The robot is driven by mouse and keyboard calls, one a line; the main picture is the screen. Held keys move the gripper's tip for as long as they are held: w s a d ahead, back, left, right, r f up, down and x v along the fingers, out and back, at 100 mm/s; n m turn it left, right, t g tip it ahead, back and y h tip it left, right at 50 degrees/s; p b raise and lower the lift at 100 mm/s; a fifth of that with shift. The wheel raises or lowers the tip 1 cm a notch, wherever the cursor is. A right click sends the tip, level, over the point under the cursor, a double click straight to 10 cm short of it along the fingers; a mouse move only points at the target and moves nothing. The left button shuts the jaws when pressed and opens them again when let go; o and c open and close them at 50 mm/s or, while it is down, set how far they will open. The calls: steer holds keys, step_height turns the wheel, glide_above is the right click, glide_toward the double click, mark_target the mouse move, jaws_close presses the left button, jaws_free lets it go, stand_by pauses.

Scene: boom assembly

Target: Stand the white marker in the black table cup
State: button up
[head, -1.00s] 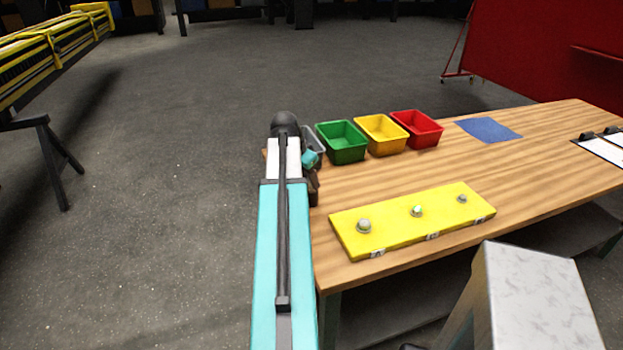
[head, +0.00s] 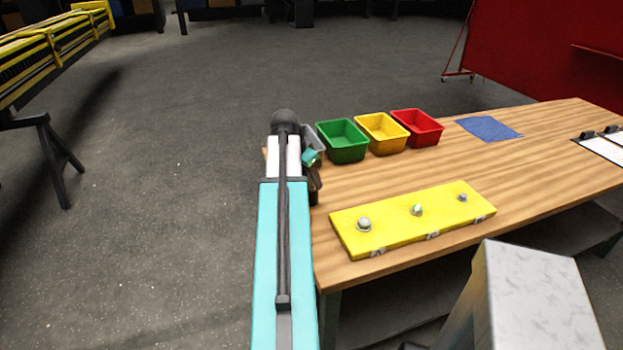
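I cannot make out the white marker or the black table cup in the head view. My own arm covers the left end of the wooden table (head: 375,190) and could hide them. My gripper (head: 314,184) is only partly visible as a small dark shape beside the arm, over the table's left end. Its fingers are too small and too hidden to show whether they are open or shut, or whether they hold anything.
A green bin (head: 343,155), a yellow bin (head: 381,147) and a red bin (head: 418,140) stand along the far edge, with a grey bin (head: 313,142) partly hidden. A yellow board (head: 390,228) with knobs lies in front. A blue cloth (head: 488,129) lies at the back.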

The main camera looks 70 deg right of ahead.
steer(key=b+v, duration=0.2)
steer(key=v, duration=0.9)
steer(key=shift+r, duration=0.4)
steer(key=shift+a, duration=0.15)
stand_by(0.4)
